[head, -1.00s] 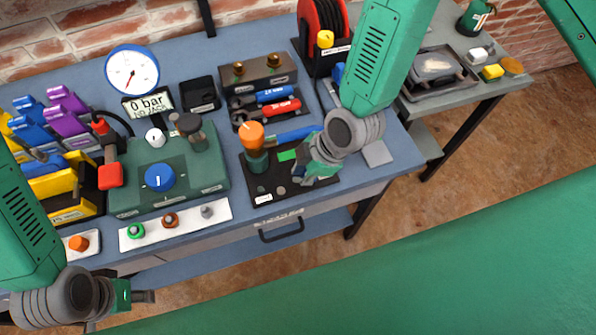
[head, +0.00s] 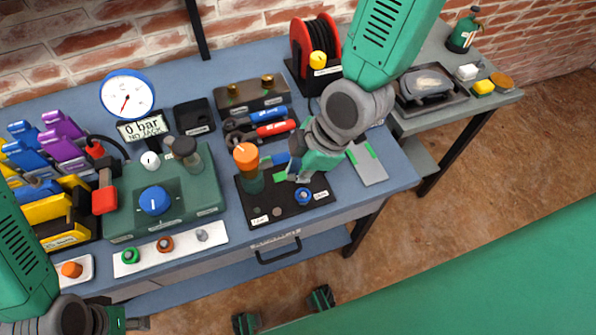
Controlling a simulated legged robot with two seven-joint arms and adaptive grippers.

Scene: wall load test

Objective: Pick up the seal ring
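A small blue ring-shaped part (head: 304,196) lies on the black mat (head: 262,205) at the bench's front edge. It may be the seal ring, but the label beside it is too small to read. My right gripper (head: 292,172) points down over the mat, just behind the blue part and apart from it in the picture. Its fingers are partly hidden by its own body, so I cannot tell if they are open or shut. My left gripper (head: 137,323) is at the lower left, in front of the bench, and its finger opening is unclear.
An orange-topped post (head: 246,158) stands on the mat left of my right gripper. A white strip (head: 180,248) holds green, brown and grey fittings. A grey plate (head: 370,170) lies right of the mat. Red and blue tools (head: 272,130) lie behind.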

